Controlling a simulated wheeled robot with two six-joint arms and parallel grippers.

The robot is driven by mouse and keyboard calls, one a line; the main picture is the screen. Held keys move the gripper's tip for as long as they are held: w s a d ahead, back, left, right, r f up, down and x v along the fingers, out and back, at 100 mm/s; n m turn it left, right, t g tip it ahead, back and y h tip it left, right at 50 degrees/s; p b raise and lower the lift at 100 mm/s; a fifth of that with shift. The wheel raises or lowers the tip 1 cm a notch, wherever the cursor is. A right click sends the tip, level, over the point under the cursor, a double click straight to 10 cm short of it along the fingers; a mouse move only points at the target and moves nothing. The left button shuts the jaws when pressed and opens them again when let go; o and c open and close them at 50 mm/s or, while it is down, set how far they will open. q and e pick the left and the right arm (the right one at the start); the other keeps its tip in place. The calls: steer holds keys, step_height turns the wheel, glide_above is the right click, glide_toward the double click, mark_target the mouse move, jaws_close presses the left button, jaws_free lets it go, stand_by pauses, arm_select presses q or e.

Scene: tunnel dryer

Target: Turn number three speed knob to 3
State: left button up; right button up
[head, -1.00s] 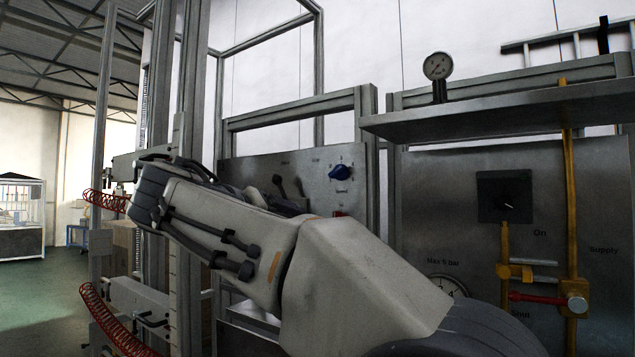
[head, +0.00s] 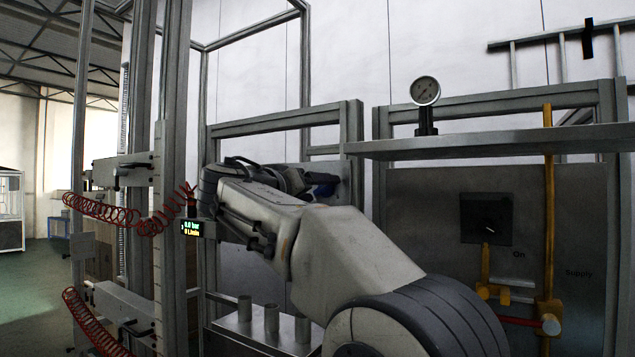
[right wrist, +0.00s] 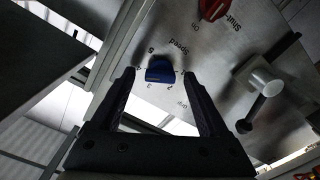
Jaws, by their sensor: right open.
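The blue speed knob (right wrist: 160,70) sits on a metal panel (right wrist: 215,65) printed with "Speed", "Off" and small numbers around it, upside down in the right wrist view. My right gripper (right wrist: 158,76) is open, with one finger on each side of the knob and visible gaps between. Which number the knob points to is hard to tell. My left gripper is in neither view.
A red knob (right wrist: 212,9) and a grey-white lever (right wrist: 262,84) sit on the same panel near my right gripper. A shelf (head: 480,143) with a gauge (head: 425,91) stands right of my arm. Several metal cups (head: 271,318) stand below it.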

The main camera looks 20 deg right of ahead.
steer(key=shift+w+d, duration=0.15)
jaws_close()
steer(key=shift+n, duration=1.4)
steer(key=n, duration=0.2)
steer(key=shift+n, duration=0.3)
steer(key=n, duration=0.6)
steer(key=shift+n, duration=0.3)
